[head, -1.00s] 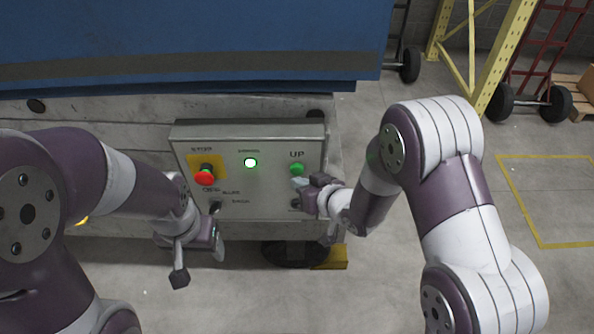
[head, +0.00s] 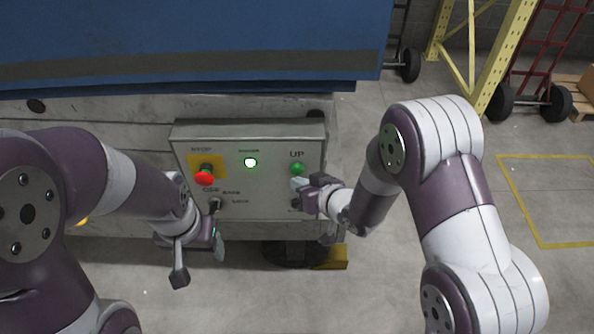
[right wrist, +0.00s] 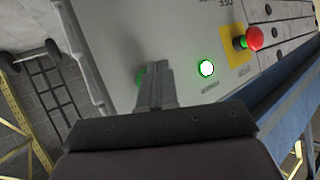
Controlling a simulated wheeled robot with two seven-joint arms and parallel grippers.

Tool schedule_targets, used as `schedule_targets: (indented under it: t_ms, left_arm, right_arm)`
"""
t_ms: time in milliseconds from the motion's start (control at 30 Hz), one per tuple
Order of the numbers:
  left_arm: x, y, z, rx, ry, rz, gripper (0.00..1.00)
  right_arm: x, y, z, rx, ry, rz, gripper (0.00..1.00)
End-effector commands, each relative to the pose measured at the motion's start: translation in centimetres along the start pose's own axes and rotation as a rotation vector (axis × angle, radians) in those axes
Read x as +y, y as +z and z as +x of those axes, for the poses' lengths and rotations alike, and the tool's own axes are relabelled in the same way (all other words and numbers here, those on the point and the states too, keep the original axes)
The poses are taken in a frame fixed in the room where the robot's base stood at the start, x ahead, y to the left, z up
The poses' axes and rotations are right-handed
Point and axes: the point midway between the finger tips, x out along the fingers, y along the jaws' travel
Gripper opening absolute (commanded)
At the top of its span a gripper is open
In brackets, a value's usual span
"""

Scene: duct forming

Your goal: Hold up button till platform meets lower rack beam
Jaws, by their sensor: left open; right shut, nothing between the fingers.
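A grey control box (head: 250,200) carries a green UP button (head: 297,169) at its right. My right gripper (head: 298,184) is shut and empty, its fingertips right at the button's near edge. In the right wrist view my right gripper's fingers (right wrist: 156,85) partly cover the green button (right wrist: 139,76), so I cannot tell whether it is pressed in. The blue platform (head: 190,40) spans the top left, above the box. A yellow rack upright (head: 500,60) stands at the upper right; I cannot make out the lower beam. My left gripper (head: 200,262) is open and empty, below the box's left side.
The box also has a red stop button (head: 204,178) on a yellow plate, a lit green-white lamp (head: 250,162) and a small black switch (head: 215,203). A red hand truck (head: 535,65) stands upper right. Floor inside the yellow lines (head: 550,200) is clear.

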Motion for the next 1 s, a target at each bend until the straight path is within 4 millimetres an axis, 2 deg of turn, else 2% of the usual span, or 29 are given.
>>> schedule_targets:
  t_ms: [1000]
  left_arm:
    - [0.00, -0.03, -0.24, 0.000, 0.000, 0.000, 0.67]
  right_arm:
    - [0.42, -0.45, 0.58, -0.001, 0.000, -0.001, 0.00]
